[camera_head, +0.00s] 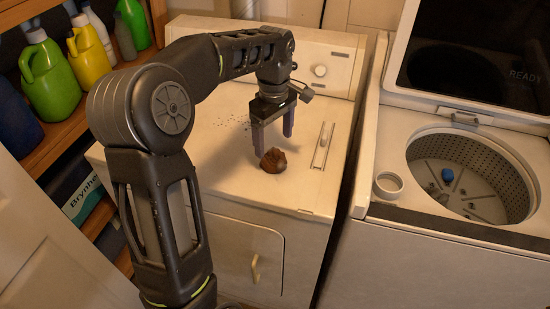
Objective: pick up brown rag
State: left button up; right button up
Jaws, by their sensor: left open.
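The brown rag (273,161) is a small crumpled lump on the white top of the dryer-like machine (225,170). My left gripper (274,145) points down just above and behind the rag, with its two fingers spread apart. The left finger comes down close to the rag's top; I cannot tell whether it touches. The right finger is clear of the rag, up and to the right. Nothing shows between the fingers. My right gripper is not in view.
A slotted slider panel (323,146) lies right of the rag. An open washer (440,250) stands at the right, with a blue item (447,175) in its drum. Shelves at the left hold a green jug (48,75) and other bottles. The machine top around the rag is mostly clear.

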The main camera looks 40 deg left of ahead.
aim_at(273, 159)
pick_arm(q)
jog(key=shift+f, duration=0.5)
jog(key=f+p, duration=0.1)
jog(key=f, duration=0.4)
jog(key=shift+s+f, duration=0.1)
jog(key=shift+s, duration=0.1)
jog(key=shift+c, duration=0.3)
jog(key=c, duration=1.3)
